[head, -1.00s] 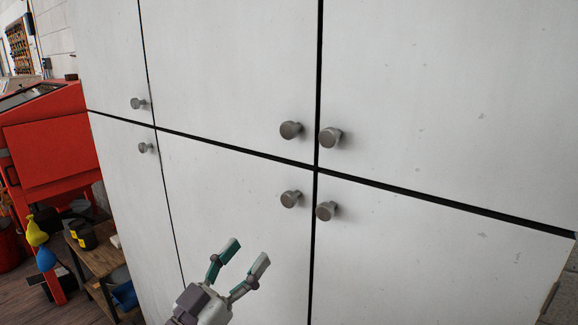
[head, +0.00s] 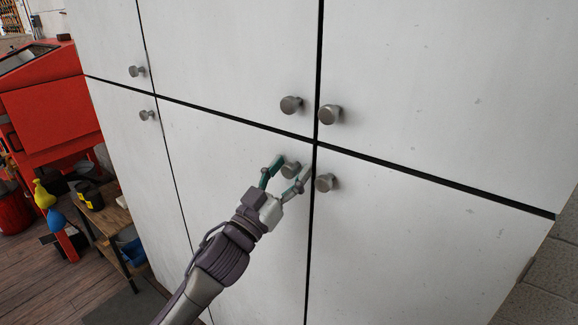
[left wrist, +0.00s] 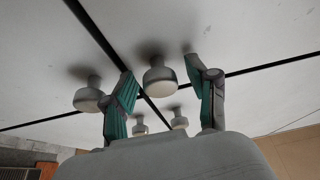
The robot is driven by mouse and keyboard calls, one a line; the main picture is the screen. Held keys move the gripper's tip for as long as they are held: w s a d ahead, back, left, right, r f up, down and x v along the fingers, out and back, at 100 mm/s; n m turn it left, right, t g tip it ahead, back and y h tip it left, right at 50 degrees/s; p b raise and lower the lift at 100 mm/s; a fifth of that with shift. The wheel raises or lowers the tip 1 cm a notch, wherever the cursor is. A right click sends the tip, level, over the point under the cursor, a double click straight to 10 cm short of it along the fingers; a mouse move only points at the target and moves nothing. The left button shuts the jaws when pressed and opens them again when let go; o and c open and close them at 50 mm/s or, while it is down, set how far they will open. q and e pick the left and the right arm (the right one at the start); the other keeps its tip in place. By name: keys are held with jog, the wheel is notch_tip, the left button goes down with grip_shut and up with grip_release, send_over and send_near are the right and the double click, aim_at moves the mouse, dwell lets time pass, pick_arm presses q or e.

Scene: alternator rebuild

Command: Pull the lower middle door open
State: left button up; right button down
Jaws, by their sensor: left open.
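The lower middle door (head: 215,155) is a white cabinet panel, shut flush with its neighbours. Its round grey knob (head: 291,169) sits near its upper right corner. My left gripper (head: 291,166) is at this knob, open, with one finger on each side. In the left wrist view the knob (left wrist: 160,80) shows between the two spread green-and-grey fingers (left wrist: 160,72), with gaps on both sides. My right gripper is not in view.
The lower right door's knob (head: 325,183) is close beside my right-hand finger. Two upper knobs (head: 291,105) (head: 330,115) sit just above. A red cabinet (head: 50,115) and a wooden bench (head: 103,225) stand at the left.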

pick_arm(q)
grip_shut()
dwell(0.3)
